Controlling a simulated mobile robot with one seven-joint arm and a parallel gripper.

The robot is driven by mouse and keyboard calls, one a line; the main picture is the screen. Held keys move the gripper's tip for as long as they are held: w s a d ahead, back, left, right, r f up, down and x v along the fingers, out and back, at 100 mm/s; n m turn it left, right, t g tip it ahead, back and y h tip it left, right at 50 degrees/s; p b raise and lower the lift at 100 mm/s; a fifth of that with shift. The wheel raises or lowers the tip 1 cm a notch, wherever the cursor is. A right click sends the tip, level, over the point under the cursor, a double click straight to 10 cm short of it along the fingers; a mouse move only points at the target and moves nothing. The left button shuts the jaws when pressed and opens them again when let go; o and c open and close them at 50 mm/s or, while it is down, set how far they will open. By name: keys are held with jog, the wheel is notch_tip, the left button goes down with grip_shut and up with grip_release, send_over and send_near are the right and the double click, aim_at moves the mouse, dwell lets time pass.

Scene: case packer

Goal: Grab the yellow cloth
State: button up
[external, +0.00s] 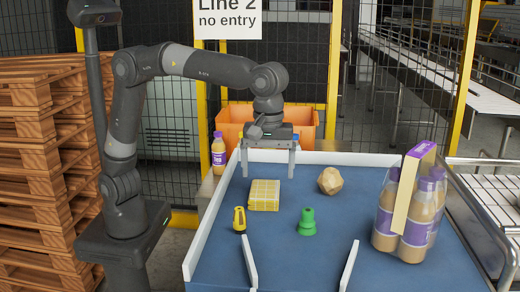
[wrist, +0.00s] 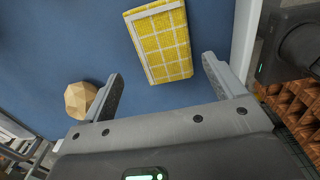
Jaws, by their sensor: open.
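The yellow cloth (external: 264,195) is a folded, flat, checked piece with a pale edge, lying on the blue table. It also shows in the wrist view (wrist: 160,42), at the upper middle, beyond the gap between the fingertips. My gripper (external: 269,174) is open and empty, with its fingers pointing down. In the external view it appears just behind the cloth and above the table. In the wrist view the two fingers of my gripper (wrist: 160,68) stand apart, and nothing is between them.
A tan faceted block (external: 330,180) lies right of the cloth. A yellow-black object (external: 239,219) and a green piece (external: 307,223) stand nearer the front. A bottle pack (external: 408,210) stands at right. White rails (external: 215,190) edge the blue table (external: 300,265). An orange bin (external: 235,118) is behind.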

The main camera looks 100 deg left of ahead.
aim_at(266, 188)
jog(key=shift+s+f, duration=0.15)
jog(key=shift+f, duration=1.2)
jog(key=shift+s+f, duration=0.1)
jog(key=shift+f, duration=1.2)
jog(key=c, duration=1.1)
